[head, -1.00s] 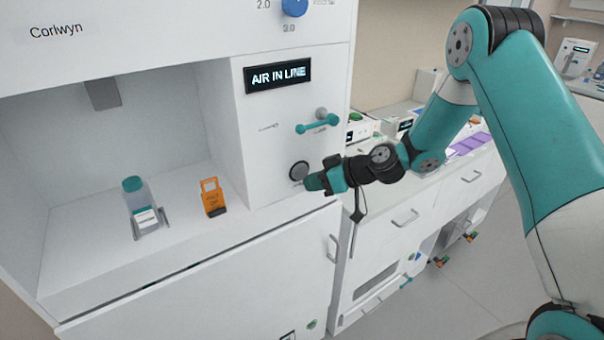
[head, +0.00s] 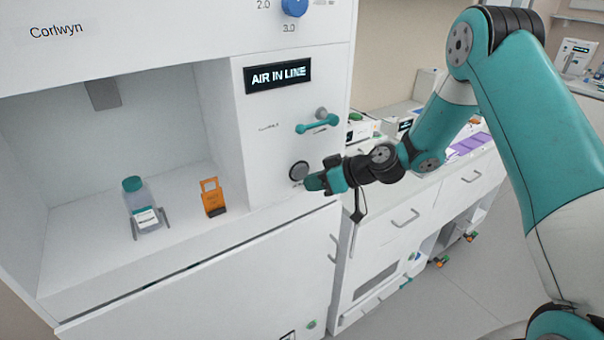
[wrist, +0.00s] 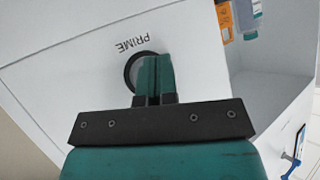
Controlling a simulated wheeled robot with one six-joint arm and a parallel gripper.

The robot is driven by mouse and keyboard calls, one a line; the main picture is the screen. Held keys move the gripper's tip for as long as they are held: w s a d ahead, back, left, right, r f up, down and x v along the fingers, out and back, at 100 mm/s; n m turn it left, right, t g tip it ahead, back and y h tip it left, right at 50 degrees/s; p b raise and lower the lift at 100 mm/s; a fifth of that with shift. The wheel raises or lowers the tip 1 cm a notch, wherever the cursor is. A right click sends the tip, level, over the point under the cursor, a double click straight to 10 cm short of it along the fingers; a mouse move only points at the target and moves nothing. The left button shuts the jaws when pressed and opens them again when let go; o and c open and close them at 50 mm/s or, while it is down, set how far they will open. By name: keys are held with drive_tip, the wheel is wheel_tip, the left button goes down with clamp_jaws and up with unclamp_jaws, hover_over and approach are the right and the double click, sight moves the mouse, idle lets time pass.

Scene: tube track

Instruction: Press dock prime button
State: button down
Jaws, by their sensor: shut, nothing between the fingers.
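The prime button (head: 298,171) is a round dark disc on the white front panel of the machine, below the teal lever. In the wrist view the button (wrist: 132,72) shows beside the word PRIME, partly hidden by my fingers. My gripper (head: 308,182) is shut and empty, with its fingertips at the lower right of the button in the head view. In the wrist view my gripper (wrist: 154,60) has its teal fingertips overlapping the button. I cannot tell whether they touch it. The display (head: 277,75) reads AIR IN LINE.
A teal lever (head: 317,124) sticks out above the button. A bottle with a teal cap (head: 141,204) and an orange tag-like piece (head: 211,197) stand in the open bay to the left. White drawers (head: 405,217) stand to the right.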

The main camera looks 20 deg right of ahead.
drive_tip(key=shift+w, duration=0.1)
idle(0.4)
drive_tip(key=shift+w+a+b, duration=0.15)
drive_tip(key=shift+w+b, duration=0.15)
drive_tip(key=shift+b, duration=0.05)
drive_tip(key=shift+w+a, duration=0.2)
drive_tip(key=shift+w, duration=0.3)
idle(0.6)
drive_tip(key=shift+s+d+b, duration=0.1)
drive_tip(key=shift+s+b, duration=0.05)
drive_tip(key=shift+b, duration=0.2)
drive_tip(key=shift+s+d+b, duration=0.2)
drive_tip(key=shift+s+b, duration=0.1)
drive_tip(key=shift+s, duration=0.45)
drive_tip(key=shift+s, duration=0.1)
drive_tip(key=s, duration=0.1)
drive_tip(key=s+d+b, duration=0.1)
drive_tip(key=s, duration=0.1)
drive_tip(key=s+b, duration=0.1)
drive_tip(key=shift+s+d, duration=0.3)
